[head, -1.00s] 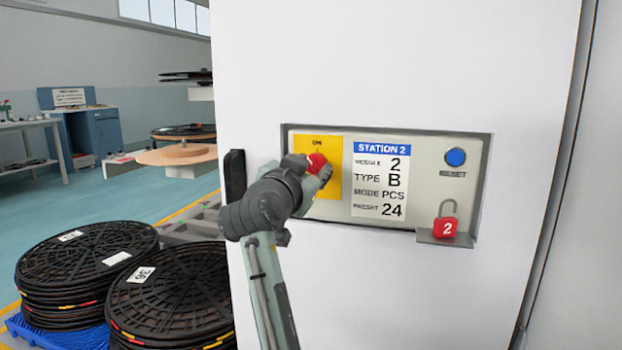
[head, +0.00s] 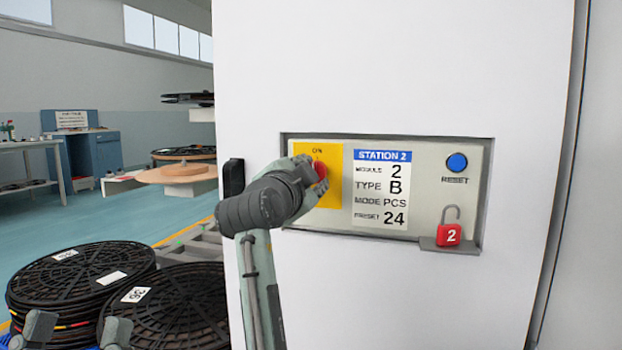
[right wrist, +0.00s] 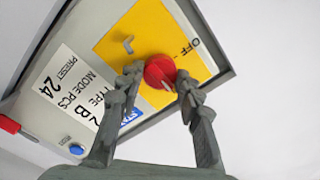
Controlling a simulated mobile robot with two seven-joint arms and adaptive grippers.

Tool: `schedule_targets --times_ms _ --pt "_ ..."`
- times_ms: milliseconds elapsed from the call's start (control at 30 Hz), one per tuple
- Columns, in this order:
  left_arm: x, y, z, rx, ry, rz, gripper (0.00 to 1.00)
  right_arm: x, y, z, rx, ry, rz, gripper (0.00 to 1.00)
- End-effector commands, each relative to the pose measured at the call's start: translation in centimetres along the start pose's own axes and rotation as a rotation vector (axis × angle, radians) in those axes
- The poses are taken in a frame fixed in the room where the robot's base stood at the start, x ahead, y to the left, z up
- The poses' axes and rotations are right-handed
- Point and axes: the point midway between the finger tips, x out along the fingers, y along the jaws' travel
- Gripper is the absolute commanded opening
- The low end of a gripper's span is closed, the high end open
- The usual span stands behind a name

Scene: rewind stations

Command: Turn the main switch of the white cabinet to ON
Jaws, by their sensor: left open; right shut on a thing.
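The white cabinet (head: 390,70) has a recessed grey panel (head: 430,170) with a yellow switch plate (head: 332,192). ON is printed at the plate's top; OFF shows at its edge in the right wrist view. The main switch is a red knob (right wrist: 158,69). My right gripper (head: 316,172) is shut on it, one finger at each side. A pale mark on the knob points to the lower right in the right wrist view, roughly toward the plate's ON side; the ON print is hidden there. My left gripper (head: 78,331) is open and empty at the bottom left, fingertips apart.
A blue reset button (head: 457,162) and an open red padlock (head: 448,234) numbered 2 are on the panel's right. A black handle (head: 233,178) is on the cabinet's left edge. Stacked black reels (head: 165,308) stand at left, close to my left gripper.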

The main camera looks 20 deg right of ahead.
Motion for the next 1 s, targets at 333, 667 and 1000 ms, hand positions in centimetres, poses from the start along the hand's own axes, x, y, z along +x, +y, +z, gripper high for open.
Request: schedule_targets --times_ms 333,667,1000 --pt "0.00 -0.03 -0.16 0.001 0.010 0.000 0.54 0.02 -0.05 -0.11 0.012 0.002 -0.001 0.06" --pt "-0.01 -0.04 -0.12 0.002 0.008 0.000 0.54 0.01 -0.03 -0.07 0.010 0.001 -0.001 0.56" --pt "0.00 0.00 -0.17 -0.001 0.009 -0.001 0.54 -0.67 -0.01 0.01 0.009 0.000 -0.001 0.56"
